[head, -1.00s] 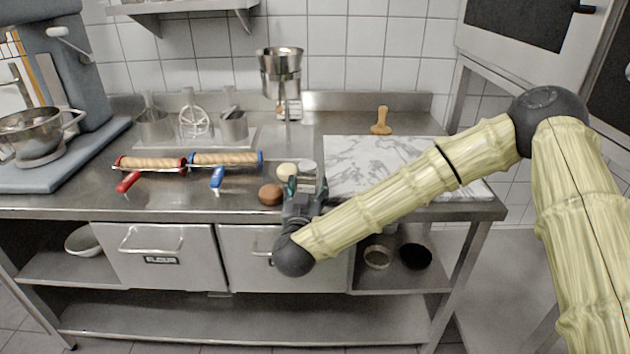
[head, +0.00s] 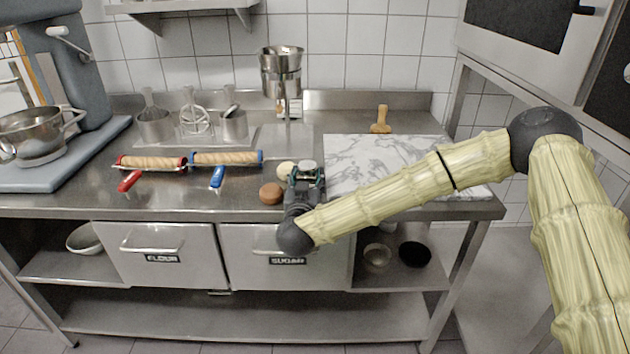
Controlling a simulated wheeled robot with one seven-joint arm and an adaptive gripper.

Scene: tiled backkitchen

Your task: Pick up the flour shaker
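The flour shaker, taken to be the small container with the silvery round top (head: 308,165), stands on the steel counter just left of the marble slab. My gripper (head: 307,175) is low over the counter at the near side of the shaker, pointing away from me. Its teal-tipped fingers are spread, one to the left and one to the right of the shaker. I see no clear contact. The shaker's lower body is hidden behind my gripper.
A brown round item (head: 271,193) and a pale round item (head: 286,169) sit close on the left. The marble slab (head: 375,160) lies on the right. A metal funnel stand (head: 283,75) rises behind.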

